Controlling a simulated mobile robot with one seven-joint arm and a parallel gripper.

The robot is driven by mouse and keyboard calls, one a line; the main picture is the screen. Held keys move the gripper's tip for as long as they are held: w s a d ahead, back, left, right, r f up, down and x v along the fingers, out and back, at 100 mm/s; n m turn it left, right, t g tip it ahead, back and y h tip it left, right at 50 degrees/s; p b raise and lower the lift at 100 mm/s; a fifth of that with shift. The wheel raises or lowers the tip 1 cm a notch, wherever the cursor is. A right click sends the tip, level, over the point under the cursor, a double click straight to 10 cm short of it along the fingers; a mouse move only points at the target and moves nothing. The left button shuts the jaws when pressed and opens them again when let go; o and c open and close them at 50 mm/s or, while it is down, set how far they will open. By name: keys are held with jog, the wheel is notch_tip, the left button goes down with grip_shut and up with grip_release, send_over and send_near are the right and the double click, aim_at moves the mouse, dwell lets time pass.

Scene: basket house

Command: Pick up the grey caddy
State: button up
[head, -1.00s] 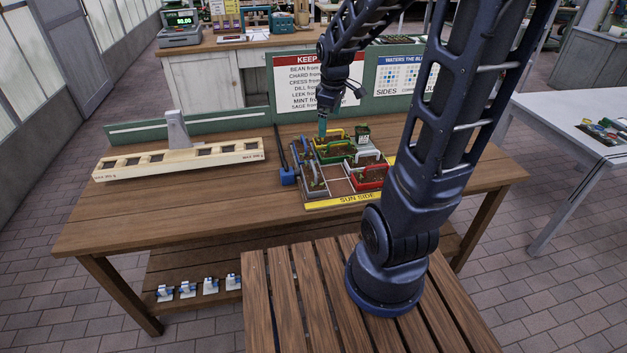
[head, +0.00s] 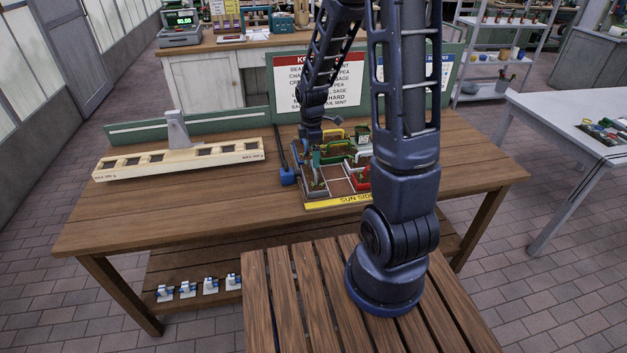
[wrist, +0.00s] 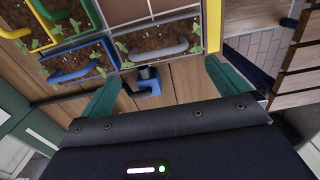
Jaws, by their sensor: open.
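The grey caddy (wrist: 175,49) shows in the wrist view at upper centre, a soil-filled box with seedlings and a grey handle. It stands in the left part of the divided tray (head: 352,201). In the head view its grey parts are small at the tray's left side. My gripper (wrist: 163,72) is open and empty, its green fingers spread wide on either side of the view, with the caddy ahead between and beyond the tips. No contact shows. In the head view my gripper's tips are hard to make out beside the tray.
A blue-handled caddy (wrist: 75,68) sits directly beside the grey one; yellow and green ones (wrist: 68,22) are close by. A blue block (head: 287,176) stands at the tray's left edge. A long cream rack (head: 180,157) lies left. The front-left tabletop is clear.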

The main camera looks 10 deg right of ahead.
aim_at(314, 182)
jog(key=shift+w+d+f, duration=0.1)
jog(key=shift+d+f, duration=0.05)
jog(key=shift+f, duration=1.75)
jog(key=shift+w+d+f, duration=0.1)
jog(key=shift+f, duration=1.75)
jog(key=shift+c, duration=0.4)
jog(key=c, duration=1.1)
